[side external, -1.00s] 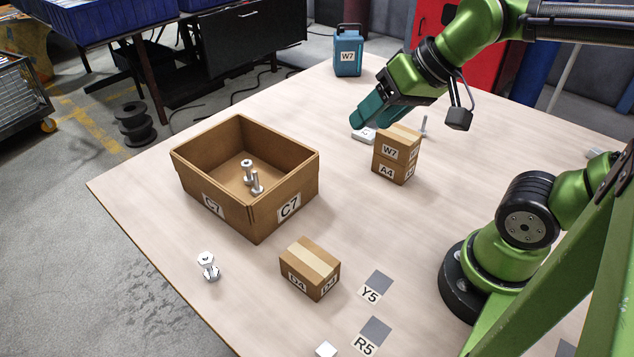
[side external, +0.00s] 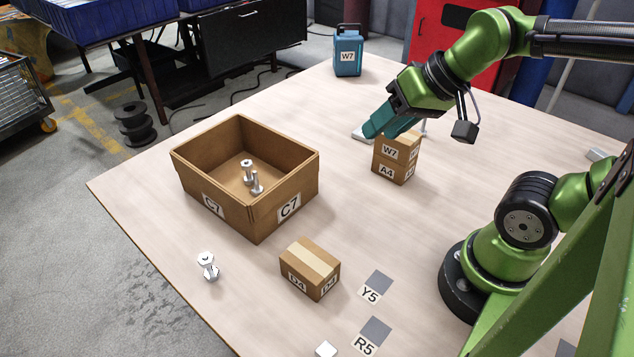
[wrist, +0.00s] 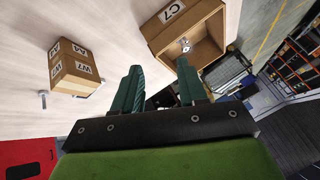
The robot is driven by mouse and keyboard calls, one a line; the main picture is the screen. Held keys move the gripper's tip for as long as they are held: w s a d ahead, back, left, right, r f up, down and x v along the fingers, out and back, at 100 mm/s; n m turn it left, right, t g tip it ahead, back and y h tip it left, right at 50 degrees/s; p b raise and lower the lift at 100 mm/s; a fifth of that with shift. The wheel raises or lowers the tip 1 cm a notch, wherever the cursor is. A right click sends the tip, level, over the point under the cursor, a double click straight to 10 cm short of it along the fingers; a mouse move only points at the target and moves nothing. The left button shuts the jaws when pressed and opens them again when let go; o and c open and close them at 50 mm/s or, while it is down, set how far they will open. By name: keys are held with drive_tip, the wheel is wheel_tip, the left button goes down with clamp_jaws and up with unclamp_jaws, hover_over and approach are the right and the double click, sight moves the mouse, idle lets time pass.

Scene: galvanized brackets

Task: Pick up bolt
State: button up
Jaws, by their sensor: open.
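Two silver bolts (side external: 256,183) stand in the open cardboard box C7 (side external: 215,193); one also shows in the wrist view (wrist: 185,44). Another silver bolt (side external: 208,266) is on the table in front of that box. A further bolt-like piece (side external: 423,127) is partly hidden behind the stacked boxes; a thin grey piece beside the stack shows in the wrist view (wrist: 43,98). My gripper (side external: 375,131), with teal fingers, is above the table just behind and left of the stack. In the wrist view its fingers (wrist: 160,80) are apart with nothing held between them.
Small boxes W7 and A4 (side external: 387,171) are stacked close to my gripper. Box D4 (side external: 308,267) is near the front edge, beside grey patches Y5 (side external: 378,282) and R5 (side external: 375,331). A blue container W7 (side external: 347,52) stands at the back. The table centre is clear.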

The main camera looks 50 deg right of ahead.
drive_tip(key=w+d+f+m+g+h, duration=0.1)
drive_tip(key=w+d+m+g, duration=0.1)
drive_tip(key=w+d+m, duration=0.6)
drive_tip(key=m+g, duration=0.5)
drive_tip(key=m, duration=1.8)
hover_over(422, 131)
wheel_tip(422, 131, down, 4)
drive_tip(key=shift+h, duration=0.4)
drive_tip(key=f, duration=1.6)
drive_tip(key=shift+d+f, duration=0.3)
drive_tip(key=shift+f, duration=0.1)
drive_tip(key=shift+c, duration=0.4)
drive_tip(key=shift+w, duration=0.1)
clamp_jaws()
